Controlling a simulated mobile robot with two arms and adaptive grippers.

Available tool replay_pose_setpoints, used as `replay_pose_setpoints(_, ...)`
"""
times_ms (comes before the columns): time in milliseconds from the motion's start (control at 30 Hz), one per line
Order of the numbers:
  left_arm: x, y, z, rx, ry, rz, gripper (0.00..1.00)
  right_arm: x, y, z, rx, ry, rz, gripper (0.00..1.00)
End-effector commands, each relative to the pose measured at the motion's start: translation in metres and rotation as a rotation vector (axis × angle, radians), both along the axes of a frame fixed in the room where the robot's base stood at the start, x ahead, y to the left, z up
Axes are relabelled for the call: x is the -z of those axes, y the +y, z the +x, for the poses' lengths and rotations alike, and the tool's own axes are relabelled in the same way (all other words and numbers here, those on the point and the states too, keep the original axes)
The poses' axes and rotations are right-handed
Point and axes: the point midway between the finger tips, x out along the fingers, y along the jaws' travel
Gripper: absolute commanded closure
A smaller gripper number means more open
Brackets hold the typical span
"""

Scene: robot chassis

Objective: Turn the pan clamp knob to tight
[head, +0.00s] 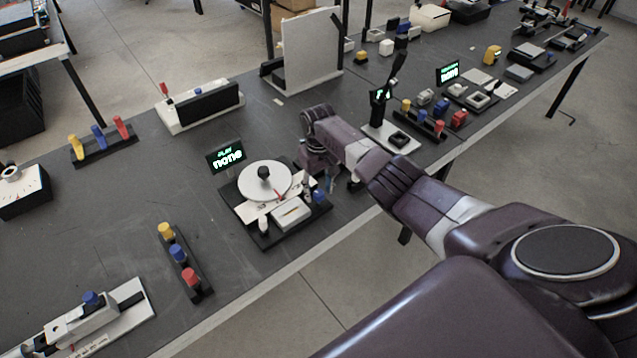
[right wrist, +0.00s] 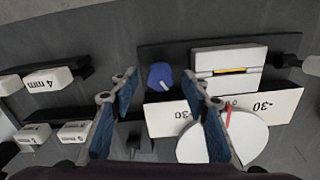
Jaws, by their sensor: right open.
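The pan unit has a white disc (head: 265,181) with a dark knob on top, on a black base. A blue knob (head: 319,197) sits at the base's right side. I take it for the clamp knob; no label shows. It also shows in the right wrist view (right wrist: 160,76), with a pale mark on its edge. My right gripper (head: 324,184) is over that side of the unit, open. In the right wrist view its blue-padded fingers (right wrist: 158,84) flank the blue knob, with gaps on both sides. I cannot tell how far above it they are. My left gripper is out of view.
A small display (head: 226,156) reading "none" stands behind the disc. The scale plate (right wrist: 279,106) with "30" marks and a white block (right wrist: 228,70) are close to the fingers. A rack with yellow, blue and red pegs (head: 180,255) stands at left. Bare tabletop lies between fixtures.

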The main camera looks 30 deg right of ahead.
Motion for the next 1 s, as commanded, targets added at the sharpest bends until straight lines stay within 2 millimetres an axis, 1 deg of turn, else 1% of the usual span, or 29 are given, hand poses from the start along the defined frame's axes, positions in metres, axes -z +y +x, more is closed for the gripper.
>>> replay_pose_setpoints(133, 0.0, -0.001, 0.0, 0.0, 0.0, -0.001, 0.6, -0.011, -0.001, 0.001, 0.0, -0.002, 0.0, 0.57)
replay_pose_setpoints(233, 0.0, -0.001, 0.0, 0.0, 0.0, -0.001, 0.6, -0.023, -0.001, 0.0, 0.0, -0.003, -0.001, 0.57)
replay_pose_setpoints(367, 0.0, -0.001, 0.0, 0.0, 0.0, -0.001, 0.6, -0.049, -0.001, 0.001, 0.0, -0.006, -0.002, 0.57)
replay_pose_setpoints(500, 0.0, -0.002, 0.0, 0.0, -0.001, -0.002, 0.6, -0.08, -0.001, 0.001, -0.001, -0.006, -0.002, 0.57)
replay_pose_setpoints(633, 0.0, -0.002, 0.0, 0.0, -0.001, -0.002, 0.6, -0.102, -0.001, 0.001, 0.001, -0.005, -0.001, 0.57)
replay_pose_setpoints(700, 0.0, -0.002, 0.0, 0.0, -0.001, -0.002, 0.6, -0.11, -0.001, 0.001, 0.001, -0.004, -0.001, 0.57)
replay_pose_setpoints(800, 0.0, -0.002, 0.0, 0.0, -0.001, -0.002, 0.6, -0.116, -0.001, 0.0, 0.002, -0.003, -0.001, 0.57)
replay_pose_setpoints(1000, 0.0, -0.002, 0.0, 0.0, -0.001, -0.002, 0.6, -0.12, -0.001, 0.0, 0.002, -0.002, -0.001, 0.57)
